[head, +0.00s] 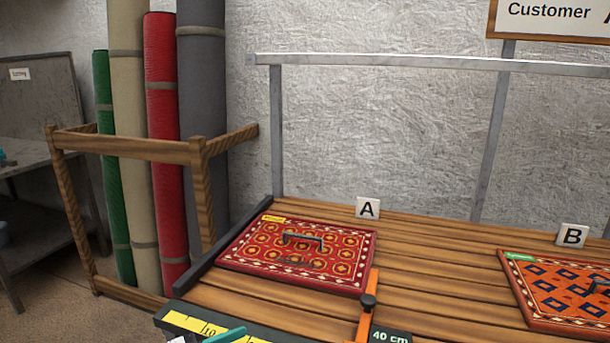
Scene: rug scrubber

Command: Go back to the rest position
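Neither of my grippers shows in the head view. A red patterned rug sample (265,257) with a dark handle (303,239) lies on the slatted wooden bench (440,265), in front of a white marker A (368,208). An orange and blue rug sample (560,296) lies at the right, in front of marker B (572,236), and is cut off by the picture edge.
A yellow ruler strip (190,322), an orange bar with a black knob (367,310) and a "40 cm" label (388,337) are at the bench front. A teal object (226,335) is cut off below. Rolled rugs (160,130) stand in a wooden rack (130,145) at left.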

